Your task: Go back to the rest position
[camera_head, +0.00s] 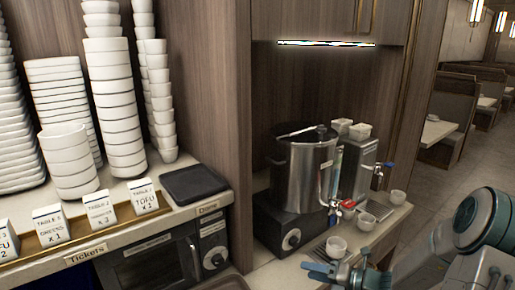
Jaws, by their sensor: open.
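My gripper (314,263) is at the bottom centre-right, over the front of the drinks counter. Its blue fingers point left and are apart, and I see nothing between them. My arm reaches in from the right edge. A small white cup (336,246) is close behind the gripper in the picture; I cannot tell whether they touch.
A steel urn (305,170) with a red-handled tap and a dispenser (358,168) stand behind. At left are stacked white bowls (68,160), ticket cards (100,210), a dark tray (193,182) and a microwave (150,268). The aisle at right is open.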

